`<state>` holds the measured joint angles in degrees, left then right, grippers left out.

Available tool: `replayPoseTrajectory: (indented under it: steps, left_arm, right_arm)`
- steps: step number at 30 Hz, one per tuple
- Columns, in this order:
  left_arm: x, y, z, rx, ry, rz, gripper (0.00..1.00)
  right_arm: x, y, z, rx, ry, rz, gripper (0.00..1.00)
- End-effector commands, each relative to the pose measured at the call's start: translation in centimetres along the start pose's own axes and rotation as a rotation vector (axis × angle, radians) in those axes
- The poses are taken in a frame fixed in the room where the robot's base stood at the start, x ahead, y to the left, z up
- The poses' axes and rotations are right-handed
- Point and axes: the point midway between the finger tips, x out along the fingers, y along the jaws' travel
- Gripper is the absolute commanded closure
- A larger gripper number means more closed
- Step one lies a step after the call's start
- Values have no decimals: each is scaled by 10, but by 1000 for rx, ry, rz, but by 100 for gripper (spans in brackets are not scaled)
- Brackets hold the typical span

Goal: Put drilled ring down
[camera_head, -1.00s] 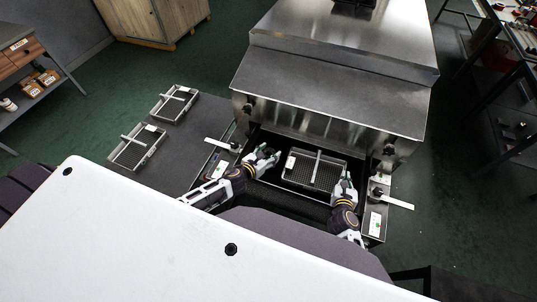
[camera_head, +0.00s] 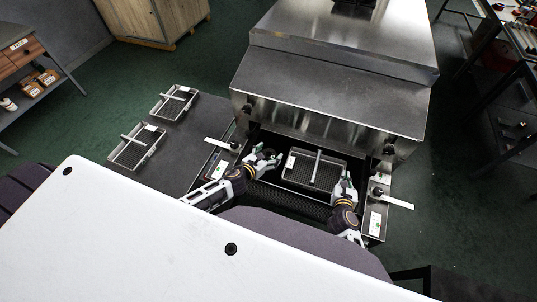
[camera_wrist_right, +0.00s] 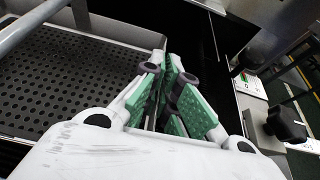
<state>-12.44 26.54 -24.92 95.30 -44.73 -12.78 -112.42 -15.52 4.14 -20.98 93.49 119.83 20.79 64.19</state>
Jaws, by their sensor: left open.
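My left gripper (camera_head: 270,160) is open at the left of the dryer mouth, just left of the mesh tray (camera_head: 290,162). A small dark round shape (camera_head: 268,152) shows at its fingers; it may be the drilled ring, but it is too small to be sure. My right gripper (camera_head: 345,184) is at the right side of the tray. In the right wrist view its green-padded fingers (camera_wrist_right: 168,75) are close together about the tray's right wall, and the perforated tray floor (camera_wrist_right: 70,80) to the left looks bare.
The steel dryer hood (camera_head: 330,95) stands just beyond the tray. Two more wire trays (camera_head: 163,135) (camera_head: 193,98) lie on the dark surface at left. Clamps with black knobs (camera_head: 378,191) flank the opening. A white panel (camera_head: 150,240) fills the foreground.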

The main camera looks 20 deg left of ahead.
Motion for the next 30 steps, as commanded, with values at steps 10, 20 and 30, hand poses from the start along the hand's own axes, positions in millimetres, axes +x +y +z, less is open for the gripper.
replayPoseTrajectory:
  steps: [10,20,30]
  left_arm:
    - [-4,0,1,0,2,-1,23]
    - [-28,0,1,0,2,-1,23]
    - [-58,0,1,0,2,-1,23]
  right_arm:
    - [0,0,1,0,-1,0,100]
    - [0,0,1,0,-1,0,100]
    - [0,0,1,0,-2,0,100]
